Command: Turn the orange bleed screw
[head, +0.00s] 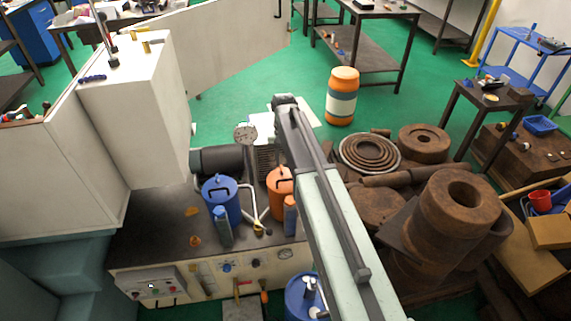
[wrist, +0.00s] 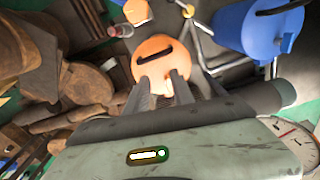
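An orange cylinder with a dark bar across its top (head: 279,182) stands on the dark bench beside my arm; it is the main orange part near my gripper. In the wrist view its round top (wrist: 157,50) lies just beyond my fingertips. My gripper (wrist: 161,78) is open, its two grey fingers apart with nothing held between them. The fingertips overlap the cylinder's lower edge in the picture; I cannot tell whether they touch. In the head view my arm's end hides the fingers. I cannot make out a separate small screw.
A blue cylinder with a dark handle (head: 222,197) stands left of the orange one, with a pale branched lever (head: 256,217) between them. A dial gauge (head: 245,134) rises behind. A white cabinet (head: 150,110) bounds the left; heavy rusty rings (head: 460,205) crowd the right.

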